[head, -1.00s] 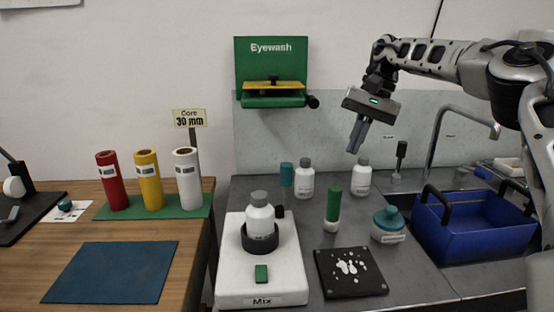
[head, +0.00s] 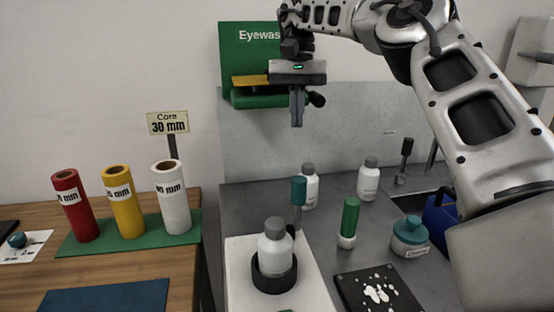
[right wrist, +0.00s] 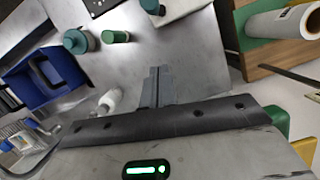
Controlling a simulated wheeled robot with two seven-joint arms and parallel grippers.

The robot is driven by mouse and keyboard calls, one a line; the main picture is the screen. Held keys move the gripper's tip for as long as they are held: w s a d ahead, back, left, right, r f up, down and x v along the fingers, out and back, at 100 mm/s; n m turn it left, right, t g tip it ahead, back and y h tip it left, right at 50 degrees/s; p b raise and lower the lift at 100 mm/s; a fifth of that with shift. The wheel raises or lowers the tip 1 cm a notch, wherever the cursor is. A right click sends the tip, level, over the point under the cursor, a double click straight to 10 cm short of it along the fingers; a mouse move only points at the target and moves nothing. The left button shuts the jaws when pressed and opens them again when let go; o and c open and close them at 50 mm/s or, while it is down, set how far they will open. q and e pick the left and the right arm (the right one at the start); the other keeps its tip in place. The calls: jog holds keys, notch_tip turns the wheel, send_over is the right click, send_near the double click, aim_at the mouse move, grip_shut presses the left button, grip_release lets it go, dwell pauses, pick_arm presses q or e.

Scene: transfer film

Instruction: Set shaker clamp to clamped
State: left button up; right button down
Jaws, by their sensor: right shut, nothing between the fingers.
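The white shaker (head: 243,262) stands on the grey bench, with a white grey-capped bottle (head: 275,248) upright in its black ring holder (head: 273,283). A teal-topped upright handle (head: 299,191) stands at the shaker's back right; it looks like the clamp lever, but its setting cannot be told. My right gripper (head: 297,122) is shut and empty, pointing down in the air above and behind the teal handle. Its closed fingers (right wrist: 157,86) also show in the right wrist view. My left gripper is out of view.
White bottles (head: 369,179), a green-topped tube (head: 349,222), a teal-lidded jar (head: 410,237) and a black pad (head: 378,293) stand right of the shaker. The green eyewash unit (head: 262,98) is on the wall behind my gripper. A blue bin (head: 440,218) is partly hidden by my arm.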

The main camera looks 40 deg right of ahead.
send_near(298, 205)
jog(key=w+d+f, duration=0.5)
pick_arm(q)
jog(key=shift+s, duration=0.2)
pick_arm(e)
jog(key=s+a, duration=0.3)
jog(key=shift+s, duration=0.15)
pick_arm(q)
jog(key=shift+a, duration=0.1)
